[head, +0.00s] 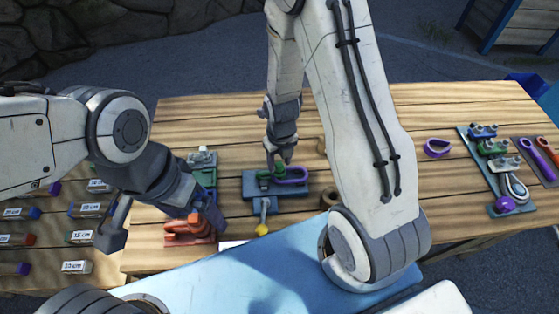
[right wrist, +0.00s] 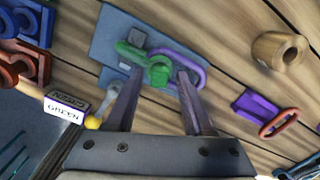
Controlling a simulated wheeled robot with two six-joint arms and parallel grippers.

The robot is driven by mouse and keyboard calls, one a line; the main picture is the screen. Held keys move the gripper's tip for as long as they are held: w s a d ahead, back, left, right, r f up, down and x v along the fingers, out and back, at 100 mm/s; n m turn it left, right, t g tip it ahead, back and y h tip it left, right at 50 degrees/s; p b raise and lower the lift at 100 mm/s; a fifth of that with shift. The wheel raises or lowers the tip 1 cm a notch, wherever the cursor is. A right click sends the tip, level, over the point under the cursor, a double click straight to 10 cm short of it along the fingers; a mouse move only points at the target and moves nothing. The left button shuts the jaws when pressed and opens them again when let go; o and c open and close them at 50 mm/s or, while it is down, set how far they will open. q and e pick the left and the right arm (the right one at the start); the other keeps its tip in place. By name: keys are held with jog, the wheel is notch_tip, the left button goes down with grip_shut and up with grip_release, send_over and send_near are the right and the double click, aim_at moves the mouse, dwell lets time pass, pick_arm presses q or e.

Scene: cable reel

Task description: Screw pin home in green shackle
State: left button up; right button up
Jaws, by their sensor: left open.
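The green shackle (head: 265,174) lies on a blue plate (head: 262,205) in the middle of the table, linked with a purple loop (head: 292,177). In the right wrist view the shackle's green body (right wrist: 130,52) and round green pin head (right wrist: 159,73) show clearly. How deep the pin sits cannot be told. My right gripper (head: 279,160) is above the shackle, pointing down. Its fingers (right wrist: 160,77) are apart on either side of the pin head, with visible gaps. My left gripper (head: 160,222) is open and empty at the table's left front, near a red fixture (head: 190,232).
A yellow ball (head: 262,230) is at the plate's front. A green-and-grey fixture (head: 202,165) stands left of the plate. A wooden spool (right wrist: 278,50) lies right of it. A purple shackle (head: 437,148) and a blue rack (head: 500,165) are farther right.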

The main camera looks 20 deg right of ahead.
jog(key=shift+r, duration=0.1)
notch_tip(320, 180, up, 4)
jog(key=p, duration=0.5)
jog(key=shift+r, duration=0.2)
jog(key=shift+f, duration=0.1)
jog(key=shift+n, duration=0.3)
